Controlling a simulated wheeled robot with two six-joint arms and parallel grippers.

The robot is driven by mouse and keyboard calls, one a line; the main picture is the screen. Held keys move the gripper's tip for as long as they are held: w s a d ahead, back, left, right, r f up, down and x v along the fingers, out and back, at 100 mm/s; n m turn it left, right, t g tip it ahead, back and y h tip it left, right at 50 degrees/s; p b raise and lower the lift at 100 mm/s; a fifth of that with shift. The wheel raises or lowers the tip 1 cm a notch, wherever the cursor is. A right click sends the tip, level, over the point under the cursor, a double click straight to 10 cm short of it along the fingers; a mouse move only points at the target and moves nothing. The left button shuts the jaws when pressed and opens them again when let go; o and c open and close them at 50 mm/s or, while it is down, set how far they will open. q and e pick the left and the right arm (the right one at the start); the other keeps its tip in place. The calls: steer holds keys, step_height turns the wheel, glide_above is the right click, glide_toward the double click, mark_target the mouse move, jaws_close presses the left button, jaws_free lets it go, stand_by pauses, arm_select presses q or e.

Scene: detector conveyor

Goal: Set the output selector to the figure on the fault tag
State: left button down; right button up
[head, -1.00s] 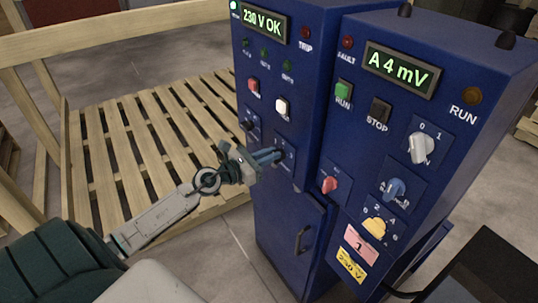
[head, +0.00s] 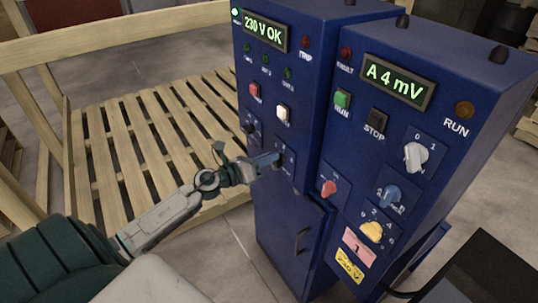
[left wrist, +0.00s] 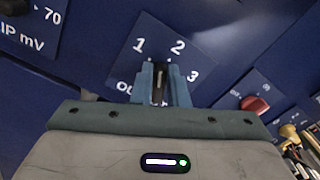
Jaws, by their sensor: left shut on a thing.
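The output selector (left wrist: 158,94) is a dark knob on a blue plate with the figures 1, 2 and 3; its label is partly hidden. My left gripper (left wrist: 160,86) is shut on this knob, a blue finger on each side. The knob looks turned to between 1 and 2 in the wrist view, but its exact setting is hard to tell. In the head view my left gripper (head: 277,160) reaches the left cabinet from the left and covers most of the knob. The pink fault tag (head: 357,246) hangs low on the right cabinet; its mark looks like a 1. My right gripper is not in view.
Beside the selector are another small dark knob (head: 249,128) and a red knob (head: 329,188). White (head: 415,157), blue (head: 388,196) and yellow (head: 372,231) knobs sit on the right cabinet. A wooden pallet (head: 120,150) lies behind my left arm.

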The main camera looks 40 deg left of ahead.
arm_select(q)
steer(key=shift+w+a+f+n+p, duration=0.1)
steer(key=shift+n+p, duration=0.45)
steer(key=shift+n, duration=0.5)
steer(key=shift+a+f+n+p, duration=0.15)
steer(key=shift+n+p, duration=0.35)
steer(key=shift+n, duration=0.6)
steer(key=shift+w+a+f+n+p, duration=0.1)
steer(key=shift+n+p, duration=0.45)
steer(key=shift+n, duration=0.5)
steer(key=c, duration=1.4)
jaws_free()
steer(key=shift+c, duration=0.2)
steer(key=shift+s+a+f, duration=0.1)
steer(key=shift+s, duration=0.05)
